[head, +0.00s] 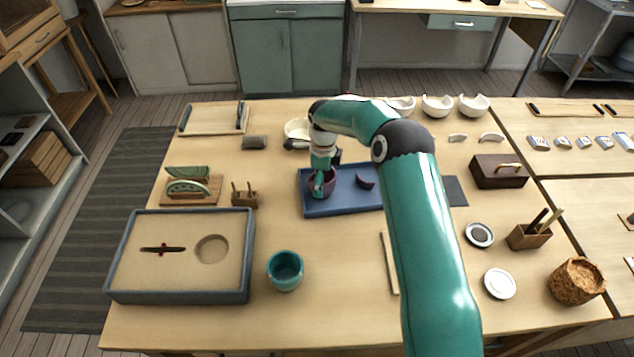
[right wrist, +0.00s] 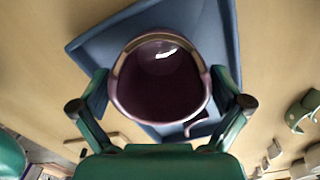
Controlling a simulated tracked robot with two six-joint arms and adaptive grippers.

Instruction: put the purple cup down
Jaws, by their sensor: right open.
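The purple cup (head: 330,181) stands on the blue tray (head: 345,205) in the middle of the table, partly hidden behind my right gripper (head: 322,184). In the right wrist view I look down into the cup (right wrist: 160,88); its rim has a tan-gold band along the far part. My right gripper (right wrist: 160,80) is open, with one finger on each side of the cup. Small gaps seem to show by the fingertips, but contact is hard to judge. A curved purple shard (head: 365,182) lies on the tray to the right of the cup. My left gripper is out of view.
A teal cup (head: 286,270) stands front-centre, right of a grey-edged box (head: 180,297) with a round recess. A small wooden stand (head: 245,197) is left of the tray. White bowls (head: 438,106) line the back. Bare table lies between tray and teal cup.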

